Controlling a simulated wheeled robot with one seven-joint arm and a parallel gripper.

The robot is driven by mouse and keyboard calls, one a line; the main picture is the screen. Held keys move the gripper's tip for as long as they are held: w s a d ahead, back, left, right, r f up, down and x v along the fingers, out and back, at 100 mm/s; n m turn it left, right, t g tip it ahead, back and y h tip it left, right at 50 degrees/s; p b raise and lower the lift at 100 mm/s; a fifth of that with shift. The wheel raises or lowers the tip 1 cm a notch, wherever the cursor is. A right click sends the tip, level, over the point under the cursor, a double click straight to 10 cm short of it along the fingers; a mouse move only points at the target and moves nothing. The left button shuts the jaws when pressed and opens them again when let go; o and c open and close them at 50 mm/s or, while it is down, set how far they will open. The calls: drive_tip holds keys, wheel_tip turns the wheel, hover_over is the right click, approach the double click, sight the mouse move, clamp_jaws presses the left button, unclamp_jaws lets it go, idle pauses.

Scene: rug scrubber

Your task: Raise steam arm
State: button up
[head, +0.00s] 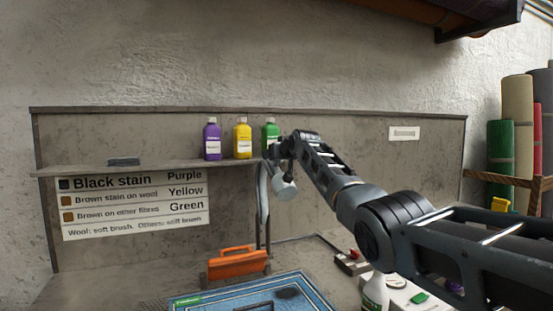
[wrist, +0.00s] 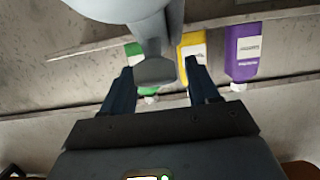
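The steam arm (head: 262,195) is a grey curved post rising behind the bench mat, with a pale rounded head (head: 284,188) at its upper end. My gripper (head: 279,152) is at the head's upper side, in front of the green bottle. In the wrist view the head (wrist: 130,6) fills the top, and a grey neck and blunt handle (wrist: 155,70) reach down between my two dark fingers (wrist: 162,82). The fingers stand apart, with gaps showing beside the handle. Whether one finger touches it I cannot tell.
Purple (head: 212,140), yellow (head: 242,139) and green (head: 270,135) bottles stand on the shelf (head: 140,166) close behind. An orange-handled tool (head: 238,263) and blue rug (head: 215,300) lie below. A spray bottle (head: 375,292) stands under my arm. Rolled rugs (head: 517,125) stand at right.

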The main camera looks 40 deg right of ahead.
drive_tip(key=shift+o, duration=0.3)
drive_tip(key=shift+f, duration=0.25)
drive_tip(key=shift+f, duration=0.1)
drive_tip(key=shift+s, duration=0.2)
drive_tip(key=shift+b+v, duration=1.05)
drive_tip(key=shift+v, duration=2.7)
